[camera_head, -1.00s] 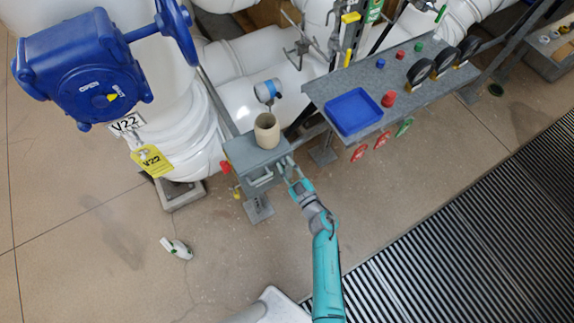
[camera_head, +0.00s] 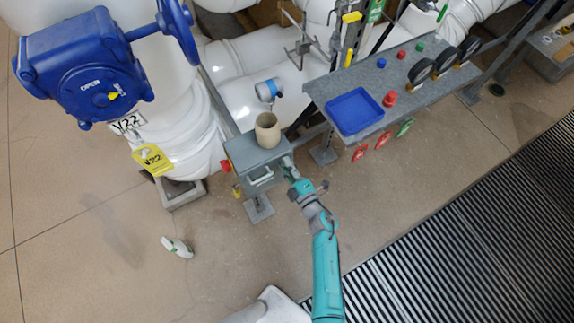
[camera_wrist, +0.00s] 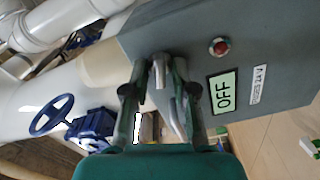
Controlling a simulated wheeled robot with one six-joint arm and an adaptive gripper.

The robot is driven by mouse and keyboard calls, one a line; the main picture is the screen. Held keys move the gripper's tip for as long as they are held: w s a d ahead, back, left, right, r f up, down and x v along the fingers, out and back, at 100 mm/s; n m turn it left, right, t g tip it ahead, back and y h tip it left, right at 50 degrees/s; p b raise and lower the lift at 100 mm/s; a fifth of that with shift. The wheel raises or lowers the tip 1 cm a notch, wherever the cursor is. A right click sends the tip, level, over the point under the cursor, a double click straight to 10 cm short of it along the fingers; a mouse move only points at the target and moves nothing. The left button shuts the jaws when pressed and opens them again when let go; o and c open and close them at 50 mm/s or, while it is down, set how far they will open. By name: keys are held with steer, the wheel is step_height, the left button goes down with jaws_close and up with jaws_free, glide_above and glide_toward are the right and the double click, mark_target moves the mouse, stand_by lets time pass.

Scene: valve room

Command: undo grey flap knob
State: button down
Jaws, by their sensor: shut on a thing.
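The grey box (camera_head: 255,150) stands on a post below the white pipes. In the head view my gripper (camera_head: 288,167) reaches the right side of the box, and the knob is too small to tell.
A beige cup (camera_head: 267,130) stands on top of the box. A grey shelf (camera_head: 430,100) with a blue tray (camera_head: 354,91) is at right. A blue valve housing (camera_head: 85,70) is at upper left. A white bottle (camera_head: 177,247) lies on the open floor.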

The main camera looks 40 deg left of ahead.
steer(key=shift+n, duration=0.9)
steer(key=c, duration=1.2)
jaws_free()
steer(key=v, duration=1.2)
